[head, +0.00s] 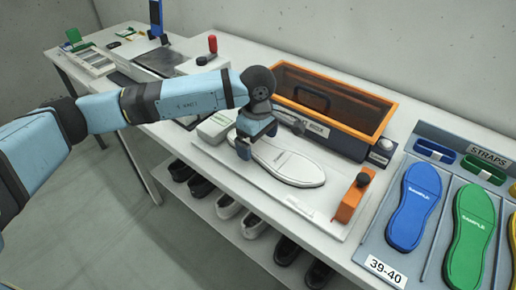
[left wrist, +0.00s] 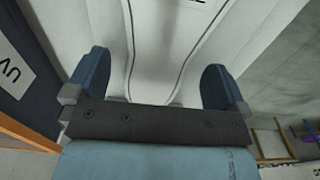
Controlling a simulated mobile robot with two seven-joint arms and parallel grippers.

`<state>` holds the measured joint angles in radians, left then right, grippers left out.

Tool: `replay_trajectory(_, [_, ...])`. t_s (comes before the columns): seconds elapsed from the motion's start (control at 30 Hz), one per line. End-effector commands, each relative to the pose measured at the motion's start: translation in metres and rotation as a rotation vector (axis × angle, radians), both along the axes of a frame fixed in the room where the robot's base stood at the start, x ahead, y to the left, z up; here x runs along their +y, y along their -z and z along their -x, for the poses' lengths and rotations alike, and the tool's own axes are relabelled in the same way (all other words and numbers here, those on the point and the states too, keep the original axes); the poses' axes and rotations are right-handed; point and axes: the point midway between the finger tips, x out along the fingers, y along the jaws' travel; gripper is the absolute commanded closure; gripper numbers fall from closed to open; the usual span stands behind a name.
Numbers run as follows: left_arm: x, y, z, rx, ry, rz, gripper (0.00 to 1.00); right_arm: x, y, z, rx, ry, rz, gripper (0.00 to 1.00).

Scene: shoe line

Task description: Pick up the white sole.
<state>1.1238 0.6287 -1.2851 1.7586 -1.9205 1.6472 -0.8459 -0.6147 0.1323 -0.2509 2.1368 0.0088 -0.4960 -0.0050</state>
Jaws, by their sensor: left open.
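The white sole (head: 292,166) lies flat on a pale board (head: 318,211) on the table, with its rounded end toward the orange block. My left gripper (head: 256,142) is over the sole's far-left part, pointing down, and hides some of it. In the left wrist view the sole (left wrist: 170,45) runs between the two blue fingers of the open left gripper (left wrist: 158,80), with a gap on each side. I cannot tell the exact height of the fingertips above it. My right gripper is not in view.
An orange-framed box (head: 335,104) stands just behind the board. A rack with a blue sole (head: 414,207) and a green sole (head: 472,236) is at right.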

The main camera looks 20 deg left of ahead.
Motion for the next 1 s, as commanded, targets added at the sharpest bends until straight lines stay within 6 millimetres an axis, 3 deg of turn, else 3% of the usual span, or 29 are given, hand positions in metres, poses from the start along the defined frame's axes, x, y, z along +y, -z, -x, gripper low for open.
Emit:
replay_trajectory(0.1, [-0.001,0.013,0.0,0.0,0.001,0.001,0.0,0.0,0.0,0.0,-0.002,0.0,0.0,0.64])
replay_trajectory(0.3, [-0.001,0.014,0.0,-0.001,0.001,0.001,0.0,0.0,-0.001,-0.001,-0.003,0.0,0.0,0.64])
replay_trajectory(0.57, [-0.001,0.013,0.0,-0.001,0.0,0.001,0.57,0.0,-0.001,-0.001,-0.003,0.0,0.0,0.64])
replay_trajectory(1.0, [-0.001,0.002,-0.001,-0.002,0.0,0.002,0.59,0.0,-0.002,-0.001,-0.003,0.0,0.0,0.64])
